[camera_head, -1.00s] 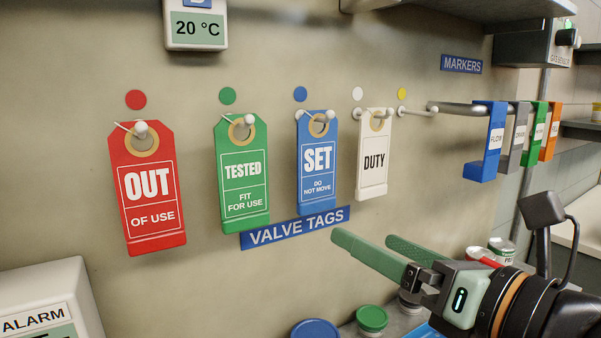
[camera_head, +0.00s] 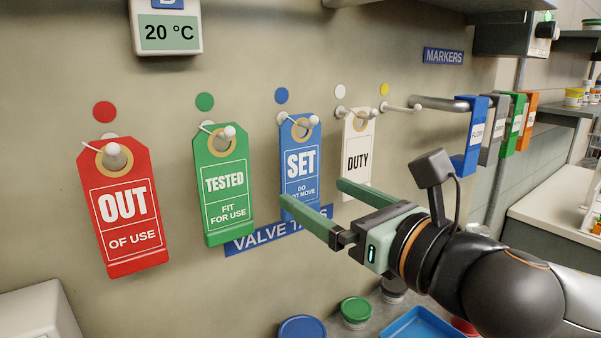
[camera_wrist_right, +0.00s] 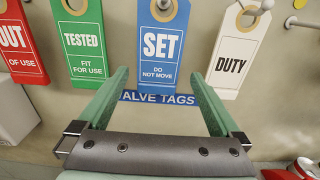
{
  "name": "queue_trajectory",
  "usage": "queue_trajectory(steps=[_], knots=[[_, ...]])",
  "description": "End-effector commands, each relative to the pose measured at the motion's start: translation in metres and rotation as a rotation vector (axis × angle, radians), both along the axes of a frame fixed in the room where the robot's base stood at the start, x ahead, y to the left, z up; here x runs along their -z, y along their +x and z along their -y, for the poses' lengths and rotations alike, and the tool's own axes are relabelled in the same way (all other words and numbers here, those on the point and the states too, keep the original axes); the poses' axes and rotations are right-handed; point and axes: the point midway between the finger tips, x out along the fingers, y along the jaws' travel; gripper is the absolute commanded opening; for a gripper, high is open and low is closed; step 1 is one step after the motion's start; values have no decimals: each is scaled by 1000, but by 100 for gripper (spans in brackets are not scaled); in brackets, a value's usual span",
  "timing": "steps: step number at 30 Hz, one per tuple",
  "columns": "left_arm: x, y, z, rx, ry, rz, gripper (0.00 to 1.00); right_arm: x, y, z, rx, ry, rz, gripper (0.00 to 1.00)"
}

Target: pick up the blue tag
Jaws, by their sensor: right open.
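The blue tag (camera_head: 300,160), marked SET / DO NOT MOVE, hangs from a peg on the wall, between the green TESTED tag (camera_head: 223,190) and the white DUTY tag (camera_head: 357,150). My right gripper (camera_head: 310,192) is open and empty, its green fingers pointing at the wall by the lower part of the blue tag. In the head view one finger covers a bit of the tag's lower edge. In the right wrist view the blue tag (camera_wrist_right: 160,50) hangs straight ahead, above and between the two fingertips (camera_wrist_right: 160,78). My left gripper is not in view.
The red OUT tag (camera_head: 122,215) hangs at far left. The blue VALVE TAGS sign (camera_head: 250,240) is below the tags. A rail at right holds several coloured markers (camera_head: 472,135). A blue tray (camera_head: 415,325) and lidded jars (camera_head: 355,308) stand below. An empty peg (camera_head: 403,107) is right of the DUTY tag.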

Motion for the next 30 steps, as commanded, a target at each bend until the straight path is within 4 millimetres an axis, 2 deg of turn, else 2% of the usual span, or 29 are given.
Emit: queue_trajectory(steps=[12,21,30], knots=[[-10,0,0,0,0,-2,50,3,38,-31,0,1,-4,100],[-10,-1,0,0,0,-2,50,4,42,-34,0,1,-2,100],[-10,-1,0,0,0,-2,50,4,42,-33,0,1,-2,67]])
